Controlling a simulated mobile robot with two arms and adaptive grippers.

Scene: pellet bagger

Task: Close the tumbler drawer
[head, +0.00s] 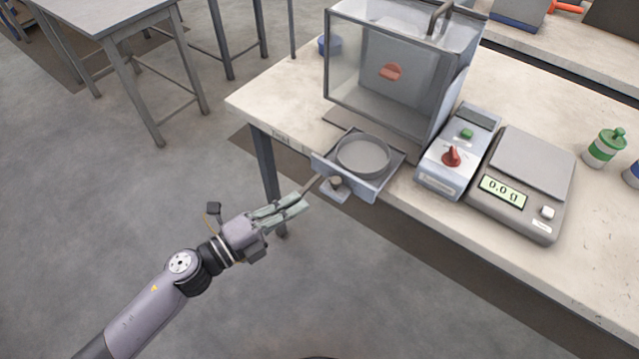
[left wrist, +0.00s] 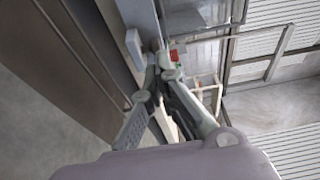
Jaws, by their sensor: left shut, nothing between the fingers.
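The tumbler drawer (head: 347,182) is pulled out past the front edge of the bench, below the clear-walled cabinet (head: 385,75). A round grey dish (head: 363,155) sits in it. My left gripper (head: 303,200) is shut and empty. In the left wrist view the closed fingertips (left wrist: 164,62) are near a pale grey part that I cannot identify surely. My right gripper is not in view.
A control box (head: 458,150) with a red knob and green button stands right of the drawer. A scale (head: 520,185) and a green-capped bottle (head: 605,147) are further right. The floor left of the bench (head: 275,110) is clear up to another table (head: 110,15).

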